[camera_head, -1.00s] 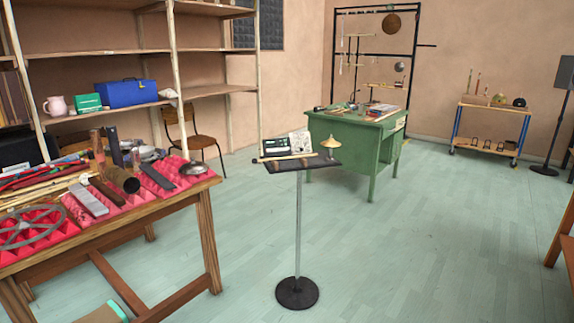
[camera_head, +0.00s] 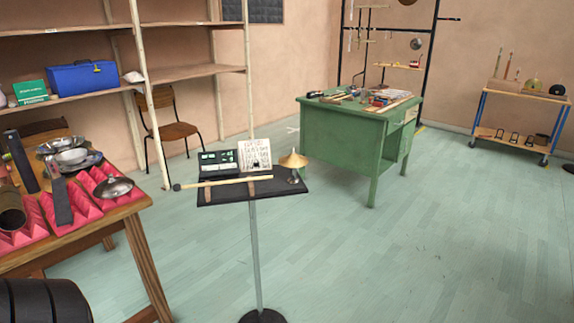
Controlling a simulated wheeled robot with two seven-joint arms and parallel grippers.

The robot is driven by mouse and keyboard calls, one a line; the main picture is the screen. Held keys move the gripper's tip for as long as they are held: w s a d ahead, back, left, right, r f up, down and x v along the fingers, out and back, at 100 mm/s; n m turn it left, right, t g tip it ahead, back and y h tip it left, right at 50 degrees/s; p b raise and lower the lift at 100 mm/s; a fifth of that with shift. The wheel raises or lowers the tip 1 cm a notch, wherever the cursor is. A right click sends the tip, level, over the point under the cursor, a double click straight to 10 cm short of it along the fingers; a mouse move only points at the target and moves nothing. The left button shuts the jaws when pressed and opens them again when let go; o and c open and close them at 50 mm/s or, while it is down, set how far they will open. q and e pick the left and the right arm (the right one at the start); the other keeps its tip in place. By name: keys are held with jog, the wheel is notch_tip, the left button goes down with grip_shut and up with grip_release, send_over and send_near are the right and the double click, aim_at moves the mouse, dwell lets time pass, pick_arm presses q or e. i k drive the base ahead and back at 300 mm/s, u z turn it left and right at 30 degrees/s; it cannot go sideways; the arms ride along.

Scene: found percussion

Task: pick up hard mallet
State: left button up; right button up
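A mallet (camera_head: 222,182) with a long pale stick and a small dark head lies across the small black stand tray (camera_head: 232,194) in the middle of the view. Its head sticks out past the tray's left edge. It is the only mallet I can make out clearly, and I cannot tell its hardness by sight. Neither gripper is in view. A dark ribbed part, probably of my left arm, shows at the bottom left corner.
The tray also bears a dark device (camera_head: 219,164), a written card (camera_head: 254,155) and a small brass cymbal (camera_head: 293,159). A wooden table (camera_head: 80,238) with red foam and metal objects stands left. A green desk (camera_head: 343,140) is behind.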

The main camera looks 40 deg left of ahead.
aim_at(177, 188)
jog(key=u, duration=0.4)
jog(key=i, duration=1.2)
jog(key=u, duration=0.95)
